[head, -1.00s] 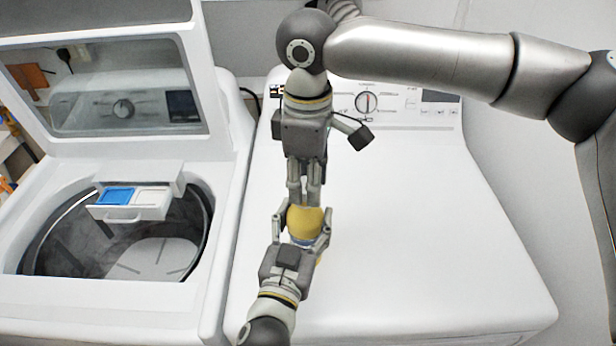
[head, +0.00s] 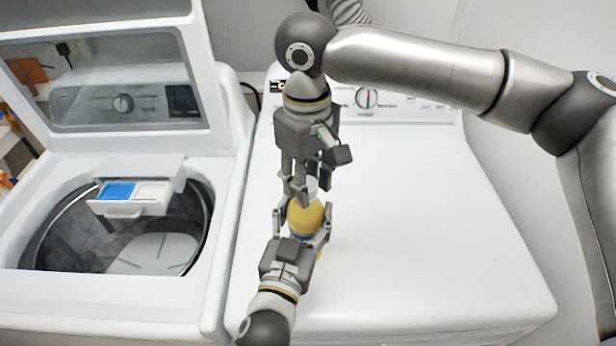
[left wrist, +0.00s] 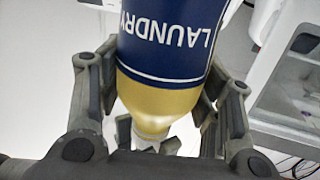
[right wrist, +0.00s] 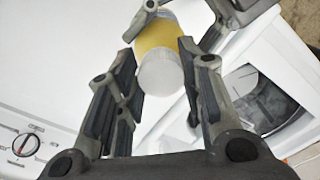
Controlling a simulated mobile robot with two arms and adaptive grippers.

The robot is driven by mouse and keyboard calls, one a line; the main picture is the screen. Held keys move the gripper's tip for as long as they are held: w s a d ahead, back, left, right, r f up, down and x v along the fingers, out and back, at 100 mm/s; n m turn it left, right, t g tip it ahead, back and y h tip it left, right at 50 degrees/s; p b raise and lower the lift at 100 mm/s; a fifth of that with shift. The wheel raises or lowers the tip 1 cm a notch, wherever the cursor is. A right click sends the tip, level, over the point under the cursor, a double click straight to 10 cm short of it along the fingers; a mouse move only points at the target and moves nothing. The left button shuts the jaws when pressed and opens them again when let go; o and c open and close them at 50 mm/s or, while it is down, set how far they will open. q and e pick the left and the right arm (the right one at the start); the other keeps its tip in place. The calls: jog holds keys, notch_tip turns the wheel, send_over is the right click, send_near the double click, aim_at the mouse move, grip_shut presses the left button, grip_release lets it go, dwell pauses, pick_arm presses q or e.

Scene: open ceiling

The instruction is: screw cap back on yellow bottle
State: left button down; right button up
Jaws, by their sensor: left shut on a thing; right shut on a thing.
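The yellow bottle (head: 305,216) stands upright on the closed white washer lid. Its blue label with the word LAUNDRY shows in the left wrist view (left wrist: 165,50). My left gripper (head: 303,222) is shut around the bottle's body from the front. The white cap (right wrist: 160,74) sits at the top of the bottle, in line with its neck; the threads are hidden. My right gripper (head: 304,192) comes down from above, with its fingers shut on the cap. The cap shows partly between those fingers in the head view (head: 312,186).
The closed washer top (head: 430,230) is clear around the bottle. Its control panel with a dial (head: 367,98) is behind my right arm. On the left, another washer has its lid (head: 110,90) up and its drum open, with a blue and white drawer (head: 130,198).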

jog(key=m, duration=0.8)
jog(key=shift+a, duration=0.2)
jog(key=m, duration=0.6)
jog(key=shift+a+m, duration=0.1)
jog(key=shift+m, duration=0.2)
jog(key=m, duration=0.6)
jog(key=shift+w+a, duration=0.1)
jog(key=m, duration=0.6)
jog(key=shift+w+m, duration=0.15)
jog(key=shift+m, duration=0.25)
jog(key=o, duration=0.7)
jog(key=shift+c, duration=0.2)
